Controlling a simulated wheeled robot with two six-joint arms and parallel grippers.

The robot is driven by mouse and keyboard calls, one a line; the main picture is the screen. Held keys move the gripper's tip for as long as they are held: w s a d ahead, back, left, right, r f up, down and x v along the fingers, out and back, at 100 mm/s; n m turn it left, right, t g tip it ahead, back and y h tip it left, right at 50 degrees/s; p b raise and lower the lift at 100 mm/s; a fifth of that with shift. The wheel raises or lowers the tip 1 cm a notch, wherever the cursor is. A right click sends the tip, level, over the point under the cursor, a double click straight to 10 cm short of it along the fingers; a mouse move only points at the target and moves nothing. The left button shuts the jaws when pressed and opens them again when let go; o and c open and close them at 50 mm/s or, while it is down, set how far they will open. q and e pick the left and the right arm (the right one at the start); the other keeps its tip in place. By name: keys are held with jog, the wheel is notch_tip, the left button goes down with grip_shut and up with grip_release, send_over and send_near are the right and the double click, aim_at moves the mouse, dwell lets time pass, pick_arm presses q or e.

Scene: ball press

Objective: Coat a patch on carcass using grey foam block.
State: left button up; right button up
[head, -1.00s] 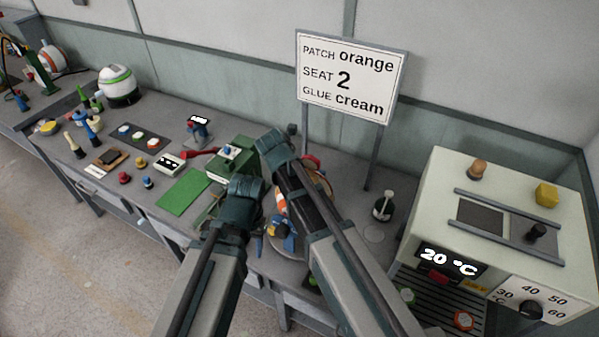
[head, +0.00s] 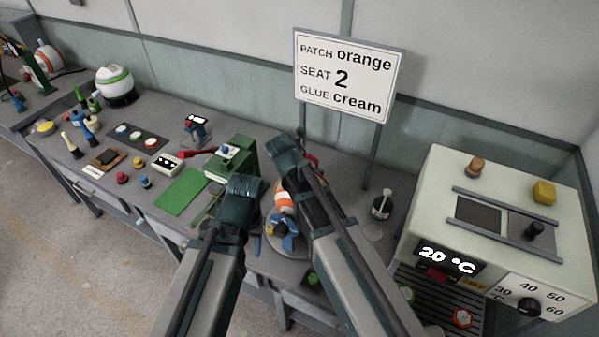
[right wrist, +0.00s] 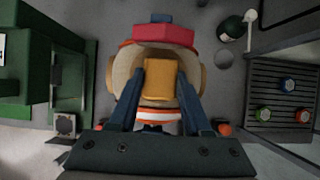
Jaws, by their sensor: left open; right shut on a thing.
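The carcass (head: 284,200) is a rounded body with an orange and white band, standing in a holder at the bench front, partly hidden by my right arm. In the right wrist view its pale rim (right wrist: 122,75) lies under my right gripper (right wrist: 160,98). That gripper is shut on an orange-tan block (right wrist: 160,78), over the carcass; I cannot tell whether they touch. I cannot pick out a grey foam block. My left gripper (head: 222,205) is open beside the green press, its fingers mostly hidden.
A green press (head: 232,160) and green mat (head: 183,190) are left of the carcass. A dark green pot (head: 381,208) and a cream heater box (head: 440,195) reading 20 °C stand right. A sign (head: 346,75) reads patch orange, seat 2, glue cream.

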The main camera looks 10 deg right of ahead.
jog(key=shift+s+d, duration=0.45)
jog(key=shift+d, duration=0.15)
jog(key=shift+s+d, duration=0.4)
jog(key=shift+d, duration=0.2)
notch_tip(320, 180, up, 6)
jog(key=p, duration=0.6)
notch_tip(320, 180, up, 3)
jog(key=p, duration=0.3)
dwell(0.4)
